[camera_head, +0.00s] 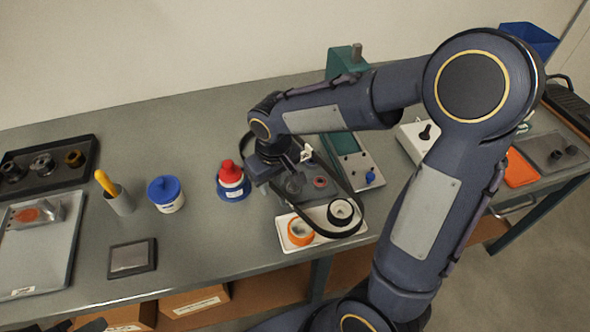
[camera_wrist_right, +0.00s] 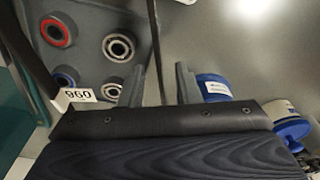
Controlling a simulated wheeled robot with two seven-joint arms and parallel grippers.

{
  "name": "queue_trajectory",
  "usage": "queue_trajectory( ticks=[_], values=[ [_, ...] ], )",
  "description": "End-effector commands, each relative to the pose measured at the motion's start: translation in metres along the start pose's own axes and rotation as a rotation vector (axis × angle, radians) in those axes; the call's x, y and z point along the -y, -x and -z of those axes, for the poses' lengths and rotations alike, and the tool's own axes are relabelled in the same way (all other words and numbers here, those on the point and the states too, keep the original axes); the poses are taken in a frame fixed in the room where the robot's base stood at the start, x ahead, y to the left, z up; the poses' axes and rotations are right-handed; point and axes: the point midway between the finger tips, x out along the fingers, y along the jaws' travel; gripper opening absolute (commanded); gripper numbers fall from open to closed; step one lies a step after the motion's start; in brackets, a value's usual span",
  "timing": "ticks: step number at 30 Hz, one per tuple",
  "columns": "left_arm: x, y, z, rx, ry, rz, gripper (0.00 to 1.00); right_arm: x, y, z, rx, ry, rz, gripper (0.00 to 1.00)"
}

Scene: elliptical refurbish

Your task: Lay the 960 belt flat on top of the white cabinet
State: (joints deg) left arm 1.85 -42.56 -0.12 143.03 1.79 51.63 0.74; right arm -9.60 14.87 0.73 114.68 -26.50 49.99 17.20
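The 960 belt (camera_head: 361,205) is a thin black loop at the middle of the bench, around a grey plate with rollers. Its white tag reads 960 in the right wrist view (camera_wrist_right: 78,95). My right gripper (camera_head: 277,182) is low at the belt's left side. In the wrist view its two fingers (camera_wrist_right: 158,85) stand apart, with a thin black strand of the belt between them; I see no firm contact. The arm hides part of the belt and plate. I cannot make out a white cabinet in either view. My left gripper does not show.
A red-capped bottle (camera_head: 231,178) and a blue-lidded jar (camera_head: 166,194) stand left. A teal machine (camera_head: 345,62) rises behind. Bench between jar and dark tray (camera_head: 92,165) is partly clear.

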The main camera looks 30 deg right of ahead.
Motion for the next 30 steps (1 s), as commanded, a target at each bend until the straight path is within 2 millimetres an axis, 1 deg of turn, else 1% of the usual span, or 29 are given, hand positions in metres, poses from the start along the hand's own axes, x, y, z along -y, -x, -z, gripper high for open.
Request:
queue_trajectory(
  ticks=[5, 8, 12, 25, 30],
  values=[
    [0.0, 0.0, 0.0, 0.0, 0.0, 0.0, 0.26, -0.0002, -0.0002, 0.0, 0.0, -0.001, 0.0, 0.3],
    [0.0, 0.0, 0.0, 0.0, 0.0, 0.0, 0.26, -0.0002, 0.0, 0.0, 0.0, -0.001, 0.0, 0.18],
    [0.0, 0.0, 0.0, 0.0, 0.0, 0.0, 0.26, -0.0001, 0.0001, 0.0001, 0.0, -0.001, 0.0, 0.0],
    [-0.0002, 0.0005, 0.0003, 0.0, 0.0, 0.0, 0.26, -0.0002, 0.001, 0.0002, 0.0, -0.001, 0.0, 0.0],
    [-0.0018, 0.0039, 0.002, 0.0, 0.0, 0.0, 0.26, -0.0004, 0.0058, 0.0013, -0.001, -0.001, 0.0, 0.0]
  ],
)
